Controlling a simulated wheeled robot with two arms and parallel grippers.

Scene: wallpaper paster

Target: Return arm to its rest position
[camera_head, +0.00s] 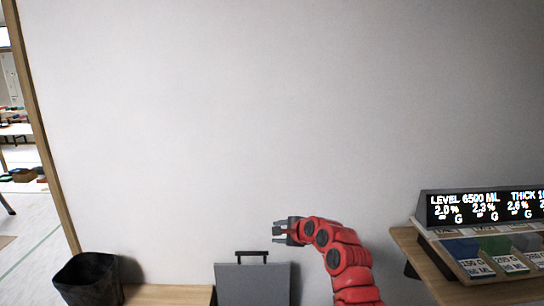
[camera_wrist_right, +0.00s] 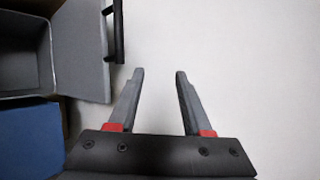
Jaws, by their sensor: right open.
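My right arm is red and comes up from the bottom of the head view. Its gripper (camera_head: 278,230) points left in front of the pale wall, above and just right of a grey lidded box (camera_head: 252,283). In the right wrist view the two fingers of the right gripper (camera_wrist_right: 160,75) are apart with nothing between them, so it is open and empty. My left gripper is not in view.
The grey box's open lid and black handle (camera_wrist_right: 118,32) stand left of the fingers. A blue surface (camera_wrist_right: 28,140) is below it. A black bin (camera_head: 90,280) stands at lower left. A display panel (camera_head: 485,207) stands on a wooden shelf (camera_head: 425,262) at right. The wall (camera_head: 250,120) above is clear.

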